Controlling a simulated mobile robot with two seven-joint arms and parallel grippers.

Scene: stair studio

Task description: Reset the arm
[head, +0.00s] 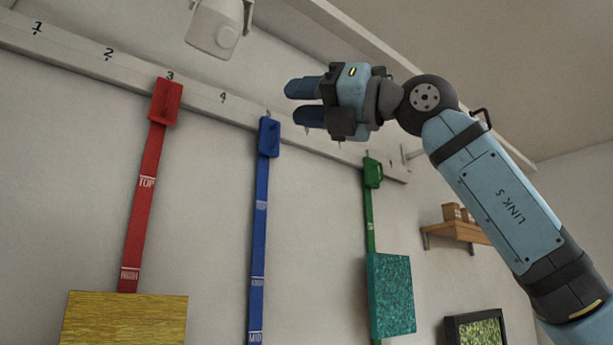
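My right arm comes in from the lower right and is raised in front of the wall. My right gripper (299,101) is at its end, pointing left. Its two dark blue fingers are apart with a narrow gap and nothing shows between them. In the picture it lies just right of and above the top of the blue strap (260,210). I cannot tell whether it touches anything behind it. My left gripper is not in view.
A white numbered rail (75,50) runs along the wall. A red strap (142,210) and a green strap (369,220) also hang from it. A yellow panel (122,320), a teal panel (391,295), a small wooden shelf (458,232) and a white fixture (213,30) are around.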

